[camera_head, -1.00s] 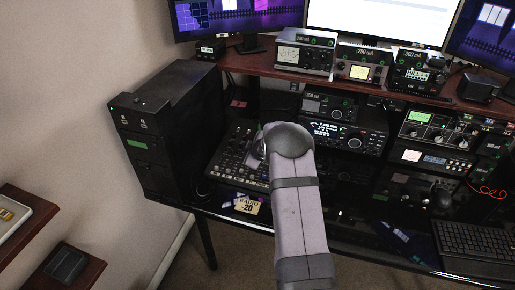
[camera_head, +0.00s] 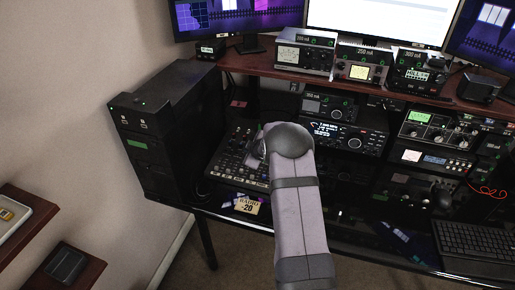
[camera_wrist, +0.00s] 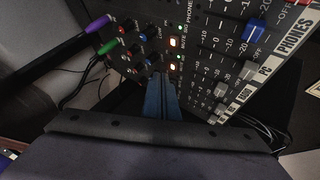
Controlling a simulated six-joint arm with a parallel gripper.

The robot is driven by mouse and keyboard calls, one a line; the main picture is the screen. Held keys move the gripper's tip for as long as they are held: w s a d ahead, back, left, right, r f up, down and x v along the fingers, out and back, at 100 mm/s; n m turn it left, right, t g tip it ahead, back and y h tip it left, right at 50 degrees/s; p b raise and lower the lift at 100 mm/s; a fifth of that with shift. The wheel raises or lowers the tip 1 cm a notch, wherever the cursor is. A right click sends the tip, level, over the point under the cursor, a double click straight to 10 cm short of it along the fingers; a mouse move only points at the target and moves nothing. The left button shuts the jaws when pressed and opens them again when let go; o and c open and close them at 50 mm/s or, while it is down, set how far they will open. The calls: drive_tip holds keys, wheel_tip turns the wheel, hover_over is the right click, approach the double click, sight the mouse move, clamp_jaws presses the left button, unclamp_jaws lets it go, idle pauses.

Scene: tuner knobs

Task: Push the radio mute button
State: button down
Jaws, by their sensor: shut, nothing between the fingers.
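The mixer panel (camera_head: 240,150) stands on the desk to the left of my arm in the head view. In the wrist view its face (camera_wrist: 210,60) shows coloured knobs, a row of faders and strip labels including PHONES and PC. In the head view my arm hides the fingertips.
Purple (camera_wrist: 97,23) and green (camera_wrist: 106,47) plugs stick out of the panel's left side. Radio units (camera_head: 347,137) stand right of my arm, with more gear on the shelf above. A black tower (camera_head: 150,180) is at the left. A RADIO -20 note (camera_head: 247,206) lies at the desk's front.

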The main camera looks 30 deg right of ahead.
drive_tip(key=shift+f, duration=0.2)
drive_tip(key=shift+f+b, duration=0.3)
drive_tip(key=shift+d+f, duration=0.1)
drive_tip(key=shift+f, duration=0.25)
idle(0.8)
drive_tip(key=shift+r, duration=0.15)
drive_tip(key=shift+r+p, duration=0.55)
drive_tip(key=shift+r, duration=0.15)
wheel_tip(320, 180, up, 6)
drive_tip(key=p, duration=0.5)
drive_tip(key=shift+s+a, duration=0.25)
drive_tip(key=shift+a, duration=0.05)
idle(0.4)
